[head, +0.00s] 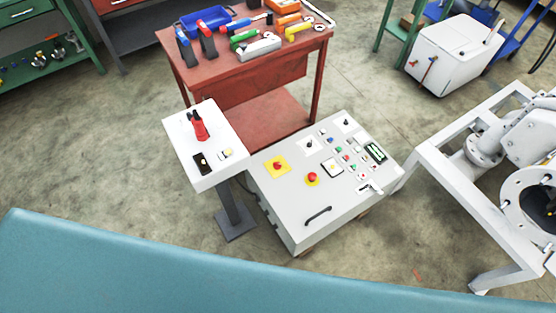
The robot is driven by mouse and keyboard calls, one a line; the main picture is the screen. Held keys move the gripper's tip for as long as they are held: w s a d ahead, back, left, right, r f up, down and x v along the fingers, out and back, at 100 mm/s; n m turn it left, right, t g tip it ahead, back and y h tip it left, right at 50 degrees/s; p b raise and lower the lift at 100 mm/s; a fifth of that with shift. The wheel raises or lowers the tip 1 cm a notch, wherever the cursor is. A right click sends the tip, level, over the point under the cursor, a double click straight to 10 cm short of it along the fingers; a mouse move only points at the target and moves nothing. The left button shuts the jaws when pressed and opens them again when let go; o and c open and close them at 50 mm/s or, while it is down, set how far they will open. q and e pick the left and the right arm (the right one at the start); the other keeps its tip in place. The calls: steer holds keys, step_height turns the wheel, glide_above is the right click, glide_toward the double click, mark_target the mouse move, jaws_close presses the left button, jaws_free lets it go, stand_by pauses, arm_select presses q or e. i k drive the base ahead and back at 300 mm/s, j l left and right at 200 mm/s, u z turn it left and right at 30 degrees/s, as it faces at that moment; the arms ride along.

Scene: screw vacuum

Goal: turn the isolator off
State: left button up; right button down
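A grey control cabinet (282,205) stands on the floor in the middle of the head view. Neither of my grippers is in view.
A red workbench (250,75) with tools and a blue bin (203,22) stands behind the panels. A white machine frame (432,172) is at right, touching or close to the cabinet. The floor left of the post is clear.

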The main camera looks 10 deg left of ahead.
mark_target(277, 165)
steer(key=k+z, duration=0.45)
steer(key=k+l+z, duration=0.15)
steer(key=k+z, duration=0.25)
